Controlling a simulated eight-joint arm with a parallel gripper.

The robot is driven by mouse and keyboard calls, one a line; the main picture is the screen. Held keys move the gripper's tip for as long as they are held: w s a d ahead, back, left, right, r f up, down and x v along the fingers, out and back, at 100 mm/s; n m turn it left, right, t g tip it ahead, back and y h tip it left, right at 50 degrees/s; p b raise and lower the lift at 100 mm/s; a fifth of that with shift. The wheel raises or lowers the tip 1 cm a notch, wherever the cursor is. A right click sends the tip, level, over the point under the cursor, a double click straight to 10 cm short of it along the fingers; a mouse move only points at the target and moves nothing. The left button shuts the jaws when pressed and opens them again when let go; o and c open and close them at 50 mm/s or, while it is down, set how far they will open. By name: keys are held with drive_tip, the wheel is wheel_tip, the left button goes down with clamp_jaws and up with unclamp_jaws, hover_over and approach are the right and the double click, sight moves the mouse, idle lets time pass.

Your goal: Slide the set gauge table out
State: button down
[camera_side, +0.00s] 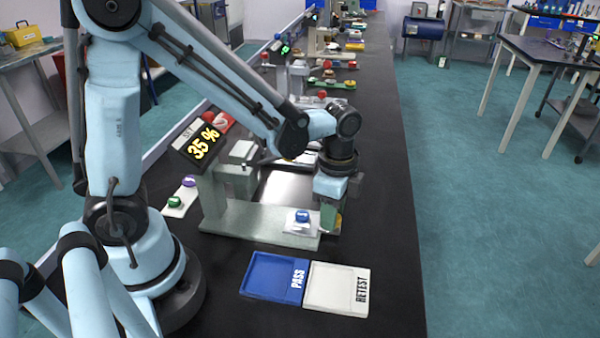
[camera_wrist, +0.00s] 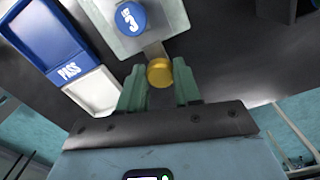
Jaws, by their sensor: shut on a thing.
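The set gauge table appears as a small pale plate (camera_side: 294,230) at the right end of the grey instrument base; in the wrist view it is a light plate (camera_wrist: 167,18). A blue round piece marked 5 (camera_wrist: 130,19) sits on it, also seen in the side view (camera_side: 302,215). A yellow round knob (camera_wrist: 160,72) stands at the plate's near edge on a short grey stem. My gripper (camera_wrist: 159,75) has its green fingers shut on this knob, one on each side. In the side view my gripper (camera_side: 331,217) points down beside the base's right end, and the knob is mostly hidden.
The instrument's display (camera_side: 195,143) reads SET 35 %. A blue PASS tray (camera_side: 262,289) and a white RETEST tray (camera_side: 335,299) lie in front of the base. Black bench top is clear right of my gripper, up to the bench's right edge.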

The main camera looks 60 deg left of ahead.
drive_tip(key=shift+w+d, duration=0.15)
drive_tip(key=shift+w, duration=0.05)
drive_tip(key=c, duration=0.8)
unclamp_jaws()
drive_tip(key=shift+s, duration=0.1)
wheel_tip(320, 180, up, 12)
drive_tip(key=shift+r, duration=0.1)
drive_tip(key=n+t, duration=0.7)
drive_tip(key=n, duration=0.5)
hover_over(300, 212)
drive_tip(key=shift+f, duration=0.9)
